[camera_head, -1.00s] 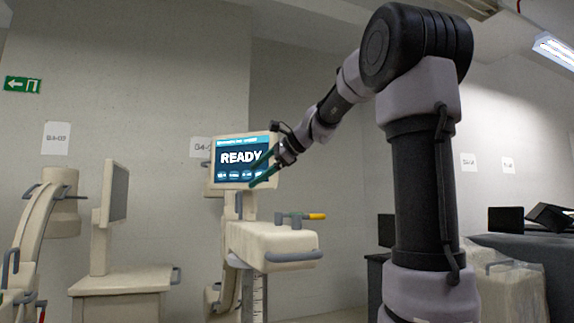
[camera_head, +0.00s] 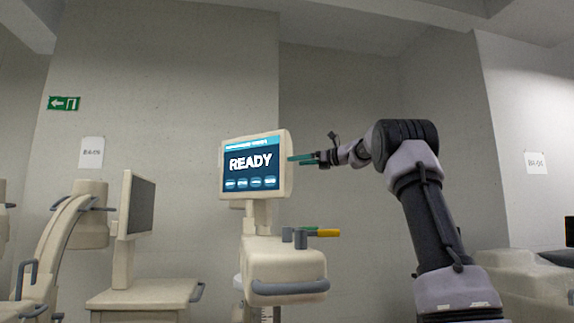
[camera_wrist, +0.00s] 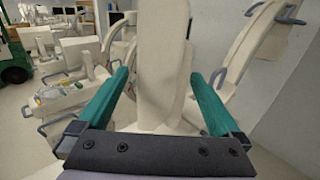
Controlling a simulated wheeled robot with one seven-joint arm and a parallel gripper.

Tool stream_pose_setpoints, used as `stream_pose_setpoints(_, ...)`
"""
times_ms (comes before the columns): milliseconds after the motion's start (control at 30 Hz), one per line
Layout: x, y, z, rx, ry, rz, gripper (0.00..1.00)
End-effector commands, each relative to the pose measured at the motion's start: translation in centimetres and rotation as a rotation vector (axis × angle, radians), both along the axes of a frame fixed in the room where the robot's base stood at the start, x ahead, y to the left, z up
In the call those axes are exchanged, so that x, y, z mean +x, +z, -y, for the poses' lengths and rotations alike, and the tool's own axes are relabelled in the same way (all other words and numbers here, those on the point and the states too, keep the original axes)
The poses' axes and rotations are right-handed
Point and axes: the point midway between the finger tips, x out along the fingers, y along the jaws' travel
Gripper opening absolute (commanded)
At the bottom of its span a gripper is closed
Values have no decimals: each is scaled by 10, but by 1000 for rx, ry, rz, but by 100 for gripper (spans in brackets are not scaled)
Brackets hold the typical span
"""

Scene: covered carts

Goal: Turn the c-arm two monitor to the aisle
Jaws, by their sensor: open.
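A cream monitor (camera_head: 256,166) with a blue READY screen stands on a post above a cream cart (camera_head: 285,262) in the head view. Its screen faces my head camera. Which c-arm number it bears cannot be read. My gripper (camera_head: 300,159) is at the monitor's right edge, its teal fingers pointing left at it. In the wrist view my gripper (camera_wrist: 158,76) is open, with a tall pale panel between and beyond the fingers, which looks like the monitor seen edge-on. Whether a finger touches it cannot be told.
A second monitor (camera_head: 137,205) with a dark screen turned right stands on a cart (camera_head: 145,295) at the left, beside a curved cream arm (camera_head: 50,245). A yellow-tipped handle (camera_head: 325,233) sticks out below the READY screen. A pale covered shape (camera_head: 530,283) is at the right.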

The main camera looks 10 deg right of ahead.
Motion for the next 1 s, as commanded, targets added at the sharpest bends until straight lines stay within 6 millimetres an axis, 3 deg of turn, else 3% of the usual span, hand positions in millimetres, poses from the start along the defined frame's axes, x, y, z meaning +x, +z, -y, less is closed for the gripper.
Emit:
stream_pose_setpoints(300, 36, -1, -41, -1, 1, 0, 100)
stream_pose_setpoints(733, 43, 0, -50, -2, -1, 1, 100)
stream_pose_setpoints(767, 43, 0, -50, -2, -1, 1, 96)
stream_pose_setpoints(1000, 43, 0, -49, -2, -1, 1, 4)
